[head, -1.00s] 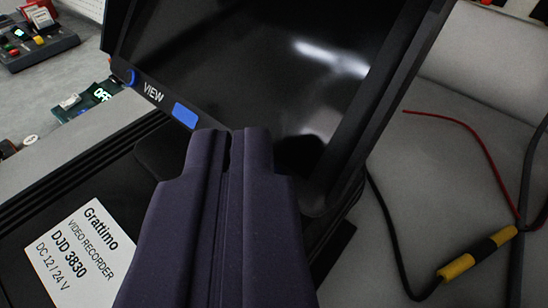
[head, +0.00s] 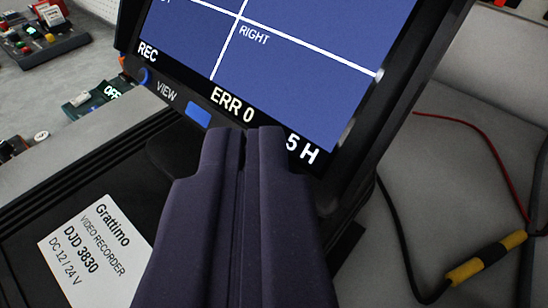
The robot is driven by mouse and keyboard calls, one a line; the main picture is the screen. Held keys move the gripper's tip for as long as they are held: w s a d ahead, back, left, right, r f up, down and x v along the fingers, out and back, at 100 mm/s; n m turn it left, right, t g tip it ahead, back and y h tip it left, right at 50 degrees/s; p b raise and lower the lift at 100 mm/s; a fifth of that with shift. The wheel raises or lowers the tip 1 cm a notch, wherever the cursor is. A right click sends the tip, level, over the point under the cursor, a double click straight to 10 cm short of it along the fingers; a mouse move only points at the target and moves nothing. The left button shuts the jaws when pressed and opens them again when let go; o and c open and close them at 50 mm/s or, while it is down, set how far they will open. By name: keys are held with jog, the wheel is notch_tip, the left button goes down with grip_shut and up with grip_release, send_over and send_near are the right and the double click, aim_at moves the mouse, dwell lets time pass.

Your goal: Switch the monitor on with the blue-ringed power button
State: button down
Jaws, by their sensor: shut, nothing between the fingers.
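The monitor (head: 290,70) stands tilted in the picture at the top middle. Its screen is lit blue, split by white lines, with the words "REC", "RIGHT", "ERR 0" and "5 H". The round blue-ringed button (head: 144,76) is at the left of the lower bezel, beside the word "VIEW". A blue rectangular button (head: 199,116) is further right on the bezel. My gripper (head: 247,132) is shut and empty, its tips in front of the lower bezel and screen edge, right of the rectangular button. I cannot tell whether the tips touch the monitor.
The black video recorder (head: 60,190) with a white label (head: 97,250) lies below the monitor. A red cable (head: 478,140) and a black cable with a yellow connector (head: 485,260) lie at the right. Small devices (head: 35,38) stand at the far left.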

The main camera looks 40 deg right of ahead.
jog(key=shift+s+a+r, duration=0.15)
jog(key=shift+a+r, duration=0.2)
jog(key=a+r+p, duration=0.2)
jog(key=p, duration=0.1)
jog(key=s+a+r+p, duration=0.1)
jog(key=a+p, duration=0.1)
jog(key=shift+s+a+r+p, duration=0.15)
jog(key=shift+a+r+p, duration=0.05)
jog(key=shift+r+p, duration=0.2)
